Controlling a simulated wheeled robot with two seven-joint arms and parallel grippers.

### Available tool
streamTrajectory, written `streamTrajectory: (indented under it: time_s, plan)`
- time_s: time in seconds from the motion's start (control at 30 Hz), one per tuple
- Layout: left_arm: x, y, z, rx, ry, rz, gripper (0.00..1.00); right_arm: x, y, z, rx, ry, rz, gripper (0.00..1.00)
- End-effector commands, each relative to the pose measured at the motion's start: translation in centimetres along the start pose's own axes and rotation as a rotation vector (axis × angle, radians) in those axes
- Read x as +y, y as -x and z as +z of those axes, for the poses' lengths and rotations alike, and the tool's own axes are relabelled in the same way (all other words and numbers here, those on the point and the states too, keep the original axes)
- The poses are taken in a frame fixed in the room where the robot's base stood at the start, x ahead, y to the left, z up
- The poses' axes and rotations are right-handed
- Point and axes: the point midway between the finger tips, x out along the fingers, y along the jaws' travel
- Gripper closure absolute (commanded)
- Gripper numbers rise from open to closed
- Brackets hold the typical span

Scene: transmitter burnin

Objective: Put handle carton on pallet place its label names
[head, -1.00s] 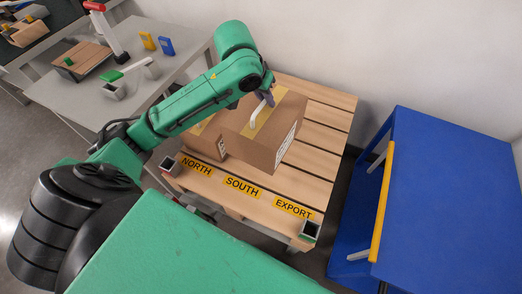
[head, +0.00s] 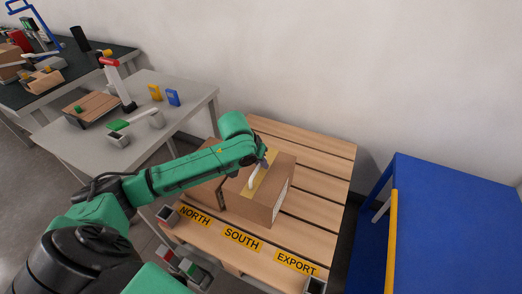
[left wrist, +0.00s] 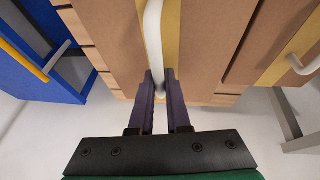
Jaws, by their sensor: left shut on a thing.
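A brown carton (head: 248,206) with a yellow tape strip and a white handle is at the SOUTH sign (head: 243,238) of the wooden pallet (head: 325,172). My left gripper (head: 262,165) is shut on its handle from above. In the left wrist view the white handle (left wrist: 153,35) runs between the fingers (left wrist: 160,88). I cannot tell if the carton's base touches the slats. A white label (head: 280,201) is on its right side, too small to read. A second carton (head: 207,187) stands close on its left, behind the NORTH sign (head: 195,217), partly hidden by my arm.
The EXPORT sign (head: 296,263) marks the right end, where slats are bare. A blue cart (head: 450,220) with a yellow rail stands right of the pallet. A grey table (head: 185,120) with small items stands behind left. A wall closes the back.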

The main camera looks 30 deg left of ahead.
Motion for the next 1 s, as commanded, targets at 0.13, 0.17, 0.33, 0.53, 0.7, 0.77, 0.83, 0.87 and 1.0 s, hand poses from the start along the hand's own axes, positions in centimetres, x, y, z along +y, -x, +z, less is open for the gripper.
streamTrajectory:
  time_s: [0.13, 0.17, 0.33, 0.53, 0.7, 0.77, 0.83, 0.87, 1.0]
  plan:
    - [-0.1, -1.2, 0.2, 0.010, 0.000, 0.002, 1.00, 0.0, -0.1, 0.0, 0.001, 0.000, 0.000, 0.50]
    - [-0.2, -1.6, 0.4, 0.010, 0.000, 0.003, 1.00, 0.0, -0.2, 0.0, 0.001, 0.000, 0.000, 0.50]
    - [-0.6, -4.0, 1.4, 0.010, 0.000, 0.002, 1.00, 0.0, -0.5, 0.0, 0.001, 0.000, 0.000, 0.50]
    - [-0.6, -4.3, 1.6, 0.010, -0.001, 0.002, 1.00, 0.0, -0.4, 0.0, 0.001, 0.000, 0.000, 0.50]
    - [-0.7, -4.6, 1.9, 0.000, 0.000, 0.001, 0.55, 0.0, -0.5, 0.0, 0.001, -0.001, 0.000, 0.50]
    - [-0.7, -4.5, 1.9, 0.000, 0.000, 0.001, 0.55, 0.0, -0.5, 0.0, 0.001, -0.001, 0.001, 0.50]
    - [-0.7, -4.5, 1.9, 0.001, 0.000, 0.001, 0.55, 0.0, -0.5, 0.0, 0.001, -0.001, 0.001, 0.50]
    - [-0.7, -4.5, 1.9, 0.001, 0.000, 0.001, 0.55, 0.0, -0.5, 0.0, 0.001, -0.001, 0.001, 0.50]
    - [-0.7, -4.3, 1.9, 0.002, 0.000, 0.000, 0.55, 0.0, -0.4, 0.0, 0.001, -0.001, 0.001, 0.50]
